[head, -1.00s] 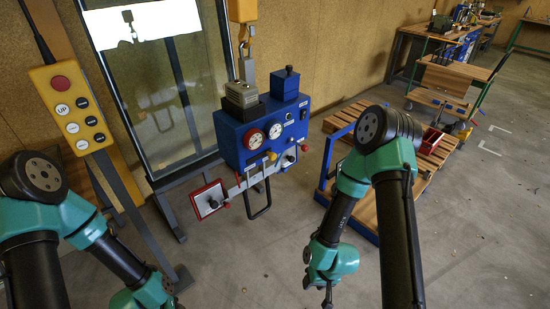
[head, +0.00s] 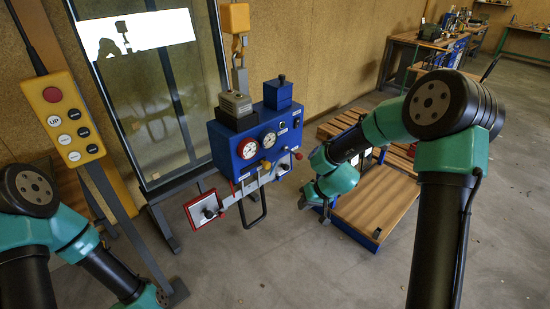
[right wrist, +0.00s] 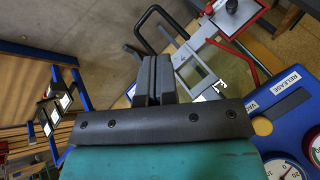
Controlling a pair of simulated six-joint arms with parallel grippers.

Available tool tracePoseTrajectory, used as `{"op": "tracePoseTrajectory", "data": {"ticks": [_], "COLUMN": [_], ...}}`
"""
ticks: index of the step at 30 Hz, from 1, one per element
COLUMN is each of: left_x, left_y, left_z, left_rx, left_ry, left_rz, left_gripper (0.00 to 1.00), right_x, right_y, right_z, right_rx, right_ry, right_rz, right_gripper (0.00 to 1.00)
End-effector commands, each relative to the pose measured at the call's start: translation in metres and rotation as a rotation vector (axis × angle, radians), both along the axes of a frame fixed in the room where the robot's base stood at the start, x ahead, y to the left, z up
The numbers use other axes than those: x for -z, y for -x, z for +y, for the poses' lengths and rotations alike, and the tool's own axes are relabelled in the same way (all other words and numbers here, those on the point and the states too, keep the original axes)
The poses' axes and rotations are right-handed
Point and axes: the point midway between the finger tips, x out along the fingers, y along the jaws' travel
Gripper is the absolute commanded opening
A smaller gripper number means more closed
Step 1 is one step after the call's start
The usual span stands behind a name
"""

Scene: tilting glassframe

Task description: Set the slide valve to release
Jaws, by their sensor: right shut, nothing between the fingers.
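A blue vacuum unit (head: 225,145) with two dials hangs from a yellow hoist hook in the head view. In the right wrist view its blue panel (right wrist: 262,143) carries the labels RELEASE (right wrist: 287,83) and, partly hidden, VAC, with a dark strip beside them. A small yellow knob (right wrist: 262,126) shows at the panel's edge, partly hidden by my gripper; I cannot tell its setting. My right gripper (right wrist: 153,75) is shut and empty. In the head view my right gripper (head: 325,217) is right of and lower than the unit, apart from it. My left gripper is out of view.
A yellow button pendant (head: 62,118) is at left. Front floor is clear.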

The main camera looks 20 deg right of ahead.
Motion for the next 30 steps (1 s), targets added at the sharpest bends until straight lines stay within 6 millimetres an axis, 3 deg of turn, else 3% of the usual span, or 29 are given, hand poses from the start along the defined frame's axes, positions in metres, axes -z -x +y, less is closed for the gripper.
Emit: {"op": "tracePoseTrajectory", "data": {"ticks": [1, 6, 9, 12, 16, 30], "left_x": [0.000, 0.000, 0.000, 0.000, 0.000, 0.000], "left_y": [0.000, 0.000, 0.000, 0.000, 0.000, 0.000], "left_z": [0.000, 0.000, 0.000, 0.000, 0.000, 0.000], "left_rx": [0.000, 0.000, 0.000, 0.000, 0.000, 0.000], "left_ry": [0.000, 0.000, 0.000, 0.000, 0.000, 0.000], "left_rz": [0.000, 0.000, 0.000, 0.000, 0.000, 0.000], "left_gripper": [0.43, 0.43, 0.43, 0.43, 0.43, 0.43], "right_x": [-0.030, -0.122, -0.164, -0.188, -0.198, -0.190], "right_y": [-0.014, -0.043, -0.051, -0.054, -0.054, -0.058], "right_z": [-0.001, 0.001, 0.003, 0.004, 0.005, 0.011], "right_rx": [-0.012, -0.090, -0.132, -0.159, -0.172, -0.170], "right_ry": [-0.030, -0.137, -0.184, -0.209, -0.221, -0.220], "right_rz": [-0.051, -0.209, -0.285, -0.333, -0.351, -0.348], "right_gripper": [0.00, 0.00, 0.00, 0.00, 0.00, 0.00]}}
